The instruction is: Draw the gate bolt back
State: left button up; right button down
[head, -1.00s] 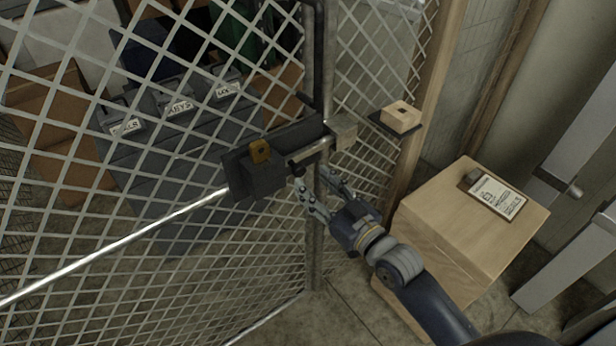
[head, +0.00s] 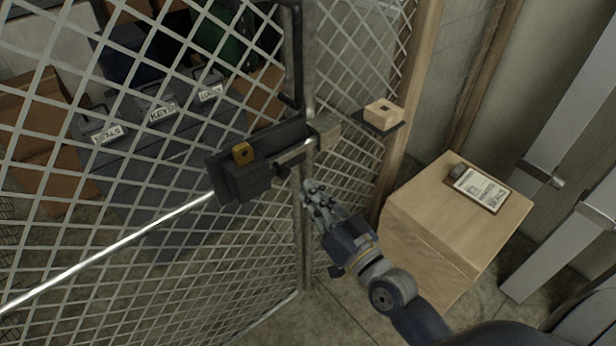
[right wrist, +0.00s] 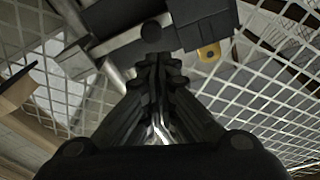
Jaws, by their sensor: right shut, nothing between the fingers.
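The gate bolt (head: 295,153) is a bright metal rod on the mesh gate. It runs from a dark housing (head: 247,181) into a grey keeper block (head: 324,130) at the gate post. A dark round knob (head: 281,171) sticks out from the bolt beside the housing; it also shows in the right wrist view (right wrist: 152,33). My right gripper (head: 309,188) is shut and empty, just right of and below the knob in the head view. In the right wrist view its closed fingertips (right wrist: 160,60) point at the knob. Whether they touch it I cannot tell. My left gripper is out of view.
A brass padlock-like piece (head: 243,153) sits on the housing. A small shelf with a wooden block (head: 384,112) stands right of the post. A wooden box (head: 445,215) with a clipboard (head: 480,187) stands at the right. Labelled dark boxes (head: 160,118) are behind the mesh.

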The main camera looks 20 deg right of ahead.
jog(key=w+d+r+m+t+h+p, duration=0.1)
jog(key=w+d+r+m+h+p, duration=0.2)
jog(key=w+m+h, duration=0.75)
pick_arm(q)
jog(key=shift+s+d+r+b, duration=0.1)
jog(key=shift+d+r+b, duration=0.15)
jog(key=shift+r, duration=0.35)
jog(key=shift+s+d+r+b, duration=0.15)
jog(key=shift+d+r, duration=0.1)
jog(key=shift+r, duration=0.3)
pick_arm(e)
jog(key=s+a+f+m+y, duration=0.2)
jog(key=f+y, duration=0.1)
jog(key=shift+s+a+f+m, duration=0.2)
jog(key=shift+s+f+m, duration=0.05)
jog(key=shift+s, duration=0.05)
pick_arm(q)
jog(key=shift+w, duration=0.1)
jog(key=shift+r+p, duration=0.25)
jog(key=shift+p, duration=0.05)
pick_arm(e)
jog(key=a, duration=0.1)
jog(key=s+a, duration=0.1)
jog(key=shift+a, duration=0.4)
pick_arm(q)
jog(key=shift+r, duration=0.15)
pick_arm(e)
jog(key=shift+d+r, duration=0.1)
jog(key=shift+d, duration=0.05)
